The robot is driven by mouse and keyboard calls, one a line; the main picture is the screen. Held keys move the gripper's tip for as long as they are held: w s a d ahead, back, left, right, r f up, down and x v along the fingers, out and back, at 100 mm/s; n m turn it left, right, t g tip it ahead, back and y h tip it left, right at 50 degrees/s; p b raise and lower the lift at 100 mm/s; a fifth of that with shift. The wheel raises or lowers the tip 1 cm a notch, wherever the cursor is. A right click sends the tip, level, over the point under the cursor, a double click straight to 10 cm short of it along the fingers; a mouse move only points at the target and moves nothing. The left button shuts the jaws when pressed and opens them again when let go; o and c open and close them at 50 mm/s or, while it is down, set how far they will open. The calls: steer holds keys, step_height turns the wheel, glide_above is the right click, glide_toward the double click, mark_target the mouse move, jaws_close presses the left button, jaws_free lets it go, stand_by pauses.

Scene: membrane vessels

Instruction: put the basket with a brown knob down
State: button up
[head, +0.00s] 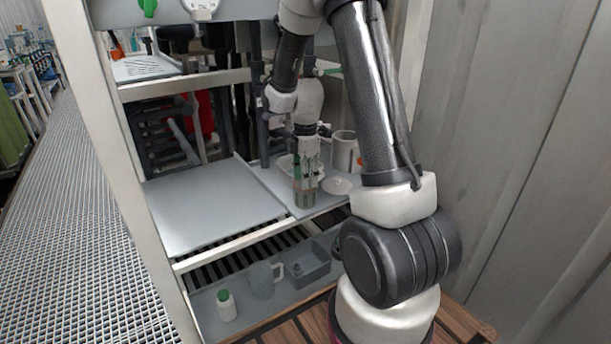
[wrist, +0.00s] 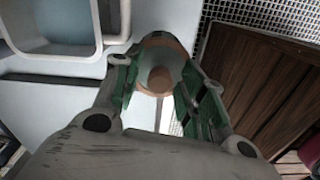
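The basket with the brown knob shows in the head view as a small, short cylinder (head: 305,199) at the front of the right-hand part of the grey shelf. My gripper (head: 308,175) points down with its fingers at the basket. In the wrist view, the round brown knob (wrist: 160,79) lies between the green-padded fingers of my gripper (wrist: 158,72), with the basket's brownish rim (wrist: 164,42) beyond it. The pads appear close against both sides of the basket. Whether its underside touches the shelf cannot be told.
A pale tray (head: 286,164), a flat round dish (head: 338,186) and a grey cylindrical vessel (head: 343,150) stand close by. The left shelf panel (head: 205,205) is bare. Below are a green-capped bottle (head: 226,307), a mug (head: 264,281) and a grey box (head: 309,268).

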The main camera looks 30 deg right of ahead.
steer(key=shift+r, duration=0.1)
step_height(320, 180, up, 16)
steer(key=s+a+f+m, duration=0.1)
steer(key=s+m, duration=0.1)
steer(key=s, duration=0.1)
steer(key=s+a+r+m+t, duration=0.2)
steer(key=s+r+m, duration=0.1)
steer(key=s+m, duration=0.4)
steer(key=s+a+r+m+t, duration=0.2)
steer(key=s+m, duration=0.5)
steer(key=s, duration=0.6)
steer(key=shift+v, duration=0.95)
steer(key=shift+a, duration=0.1)
